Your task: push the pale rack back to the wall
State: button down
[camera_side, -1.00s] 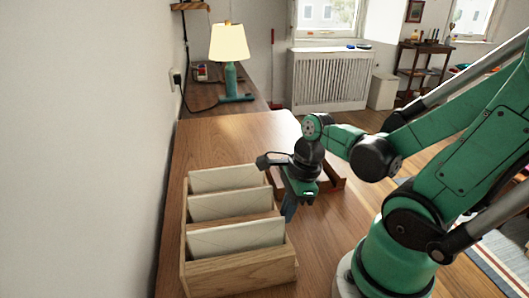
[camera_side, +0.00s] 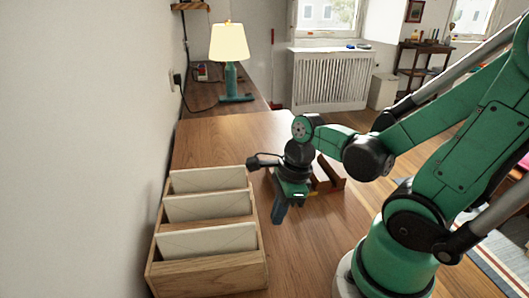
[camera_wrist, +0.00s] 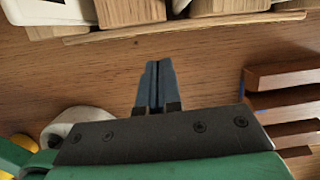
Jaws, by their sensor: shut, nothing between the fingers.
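The pale wooden rack (camera_side: 215,272) stands upright on the wooden table, along the left wall, with cream envelope-like cards (camera_side: 205,240) in its slots. Its left side is close to the wall; I cannot tell if they touch. In the wrist view the rack's near edge (camera_wrist: 185,27) runs across the top. My gripper (camera_side: 279,216) is to the right of the rack, low over the table, fingers pointing down. Its fingers (camera_wrist: 155,68) are together and empty, with a strip of bare table between them and the rack.
A red-brown wooden object (camera_side: 325,178) lies behind my gripper; it shows at the right of the wrist view (camera_wrist: 288,75). A lamp (camera_side: 230,45) stands farther back by the wall. The table behind the rack (camera_side: 225,140) is clear.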

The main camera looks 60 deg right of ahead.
jog(key=shift+s+d+r, duration=0.1)
jog(key=shift+s+d, duration=0.4)
jog(key=v, duration=0.9)
jog(key=w+a+n+t, duration=0.1)
jog(key=w+n, duration=0.1)
jog(key=n, duration=0.6)
jog(key=w+a+n+t+h, duration=0.1)
jog(key=w+a+n+t, duration=0.1)
jog(key=n, duration=0.7)
jog(key=w+a+n+t+h, duration=0.1)
jog(key=w+n, duration=0.3)
jog(key=n, duration=0.4)
jog(key=shift+w+a+f+n+t, duration=0.15)
jog(key=shift+a+f+n+t, duration=0.15)
jog(key=shift+t, duration=0.1)
jog(key=shift+w+a+n, duration=0.15)
jog(key=shift+n, duration=0.45)
